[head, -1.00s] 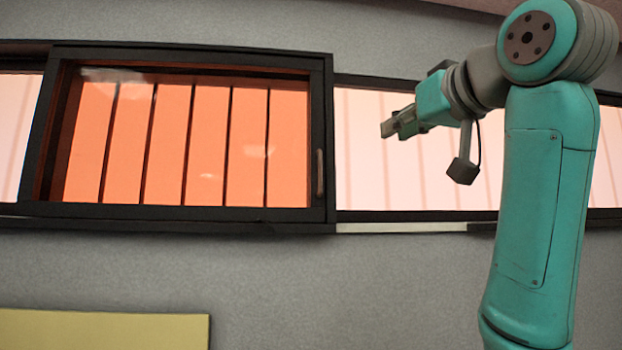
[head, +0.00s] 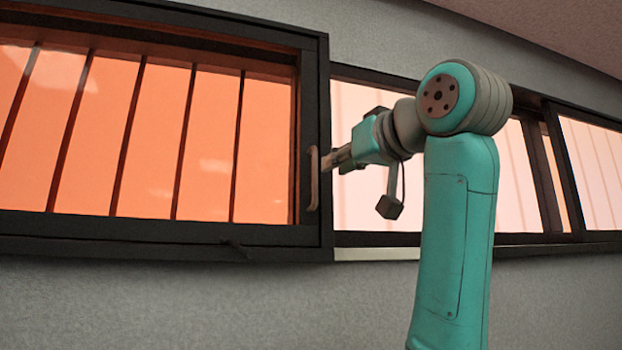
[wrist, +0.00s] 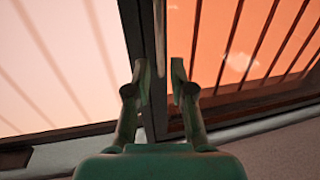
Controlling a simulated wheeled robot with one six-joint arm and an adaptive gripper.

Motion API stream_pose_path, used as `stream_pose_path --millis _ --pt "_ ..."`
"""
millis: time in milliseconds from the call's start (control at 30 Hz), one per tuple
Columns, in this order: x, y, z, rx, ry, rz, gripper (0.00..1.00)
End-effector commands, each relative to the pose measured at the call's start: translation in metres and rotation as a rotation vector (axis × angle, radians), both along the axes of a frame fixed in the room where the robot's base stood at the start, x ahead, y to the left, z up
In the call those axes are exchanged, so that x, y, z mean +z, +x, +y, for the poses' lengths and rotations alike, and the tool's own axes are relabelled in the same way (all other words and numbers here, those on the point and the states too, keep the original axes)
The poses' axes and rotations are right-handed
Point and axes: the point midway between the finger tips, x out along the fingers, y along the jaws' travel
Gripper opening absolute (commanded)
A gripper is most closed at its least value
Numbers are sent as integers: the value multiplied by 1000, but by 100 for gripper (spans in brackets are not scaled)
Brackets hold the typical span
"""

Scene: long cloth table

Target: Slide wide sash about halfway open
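The wide sash (head: 165,232) has a dark frame and an orange-looking pane, and fills the left of the head view. Its upright handle (head: 314,180) is on the right stile. My gripper (head: 328,160) is at the handle's right side in the head view. In the wrist view my gripper (wrist: 160,82) has its two fingers apart, with the light bar of the handle (wrist: 160,65) in line with the gap between them. I see no finger closed on the handle. Whether a finger touches it is unclear.
A pale pane (head: 375,205) lies right of the sash, partly behind my arm. A light sill strip (head: 375,254) runs below it. Another dark-framed window section (head: 600,180) is at the far right. A small dark latch-like piece (head: 235,246) sticks out at the sash's bottom rail.

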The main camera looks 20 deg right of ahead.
Motion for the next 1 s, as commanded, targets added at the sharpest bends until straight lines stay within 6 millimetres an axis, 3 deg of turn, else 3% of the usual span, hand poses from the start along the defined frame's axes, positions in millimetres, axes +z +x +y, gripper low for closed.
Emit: stream_pose_path --millis 300,500,933,1000 --pt "-1 56 12 1 0 3 23" --pt "-1 79 16 0 2 2 23" --pt "-1 87 17 -1 0 0 23" --pt "-1 87 17 -1 0 0 5"
